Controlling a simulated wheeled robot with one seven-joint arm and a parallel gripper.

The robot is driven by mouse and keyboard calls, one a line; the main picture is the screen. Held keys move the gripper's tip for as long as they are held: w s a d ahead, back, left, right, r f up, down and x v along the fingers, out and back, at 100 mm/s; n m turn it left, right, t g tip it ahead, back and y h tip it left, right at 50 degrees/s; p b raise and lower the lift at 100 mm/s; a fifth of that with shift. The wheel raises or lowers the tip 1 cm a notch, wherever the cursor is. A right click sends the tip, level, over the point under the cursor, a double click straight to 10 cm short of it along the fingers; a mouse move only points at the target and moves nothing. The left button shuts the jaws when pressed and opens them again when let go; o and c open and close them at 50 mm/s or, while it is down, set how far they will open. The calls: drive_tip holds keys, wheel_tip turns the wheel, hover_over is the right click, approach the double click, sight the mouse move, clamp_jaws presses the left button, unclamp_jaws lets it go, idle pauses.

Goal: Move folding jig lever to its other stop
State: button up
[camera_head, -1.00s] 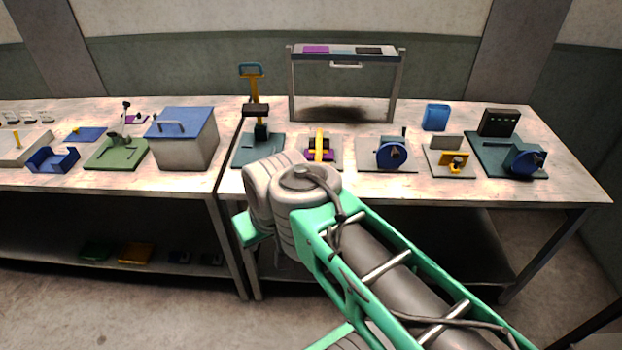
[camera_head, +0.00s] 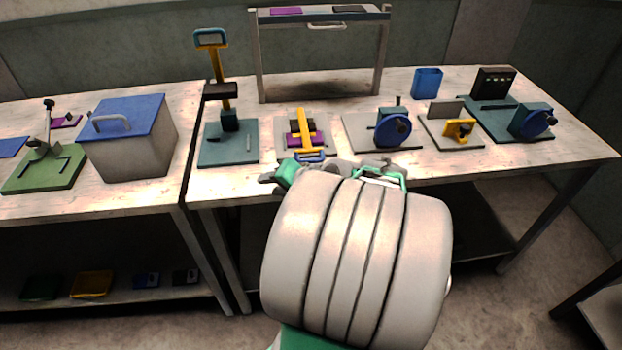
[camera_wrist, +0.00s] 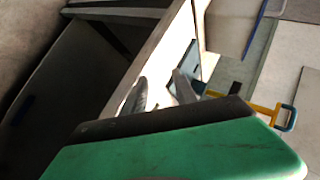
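The likely folding jig (camera_head: 286,130) is a pale plate with purple and dark parts on the right-hand table. Its yellow lever (camera_head: 305,131) lies low over the plate, with a blue handle (camera_head: 309,158) at the near end. My gripper (camera_head: 330,166) is just in front of this handle, near the table edge, mostly hidden behind my wrist. In the wrist view its two grey fingers (camera_wrist: 160,84) stand apart with nothing seen between them. A yellow bar with a blue loop (camera_wrist: 288,118) shows there beyond my gripper's green body; I cannot tell which lever it is. Contact with the handle is not visible.
Left of the jig stands a tall press with a raised yellow lever (camera_head: 216,75). A blue-wheeled device (camera_head: 393,128) is at its right. A grey frame (camera_head: 258,60) rises behind. A blue-lidded box (camera_head: 128,140) is on the left table.

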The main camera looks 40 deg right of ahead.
drive_tip(key=s+d+f+m+t+h+b, duration=0.2)
drive_tip(key=d+m, duration=0.2)
drive_tip(key=d, duration=0.2)
drive_tip(key=m+t+h+b, duration=0.1)
drive_tip(key=m+t+h, duration=0.2)
drive_tip(key=m, duration=0.2)
approach(313, 159)
drive_tip(key=w+f, duration=0.1)
drive_tip(key=w, duration=0.2)
drive_tip(key=x, duration=0.7)
drive_tip(key=shift+d+f, duration=0.1)
drive_tip(key=shift+d, duration=0.2)
drive_tip(key=shift+c, duration=0.5)
drive_tip(key=shift+f, duration=0.1)
drive_tip(key=c, duration=0.6)
clamp_jaws()
